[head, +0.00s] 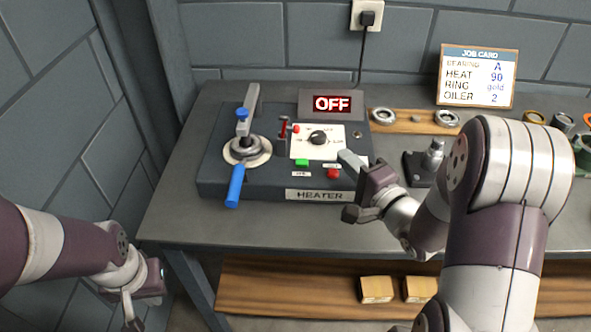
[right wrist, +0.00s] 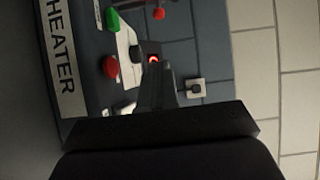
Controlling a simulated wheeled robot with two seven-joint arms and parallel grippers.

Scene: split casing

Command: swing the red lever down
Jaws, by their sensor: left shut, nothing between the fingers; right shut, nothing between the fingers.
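The red lever (head: 284,127) stands upright on the left of the heater's white control panel, on a dark mount. A small red knob (head: 296,129) shows beside it; I cannot tell if it is part of the lever. The heater (head: 270,180) is a dark box on the bench. My right gripper (head: 349,160) is shut and empty over the panel's lower right corner, to the right of the lever and apart from it. Its fingers show in the right wrist view (right wrist: 155,90). My left gripper (head: 131,318) is shut and empty, low at the left, off the bench.
A blue-handled clamp (head: 236,185) stands left of the lever. A black dial (head: 318,138), a green button (head: 302,162) and a red button (head: 333,173) surround the panel area. The display (head: 332,104) reads OFF. Metal rings (head: 383,115) lie at the back.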

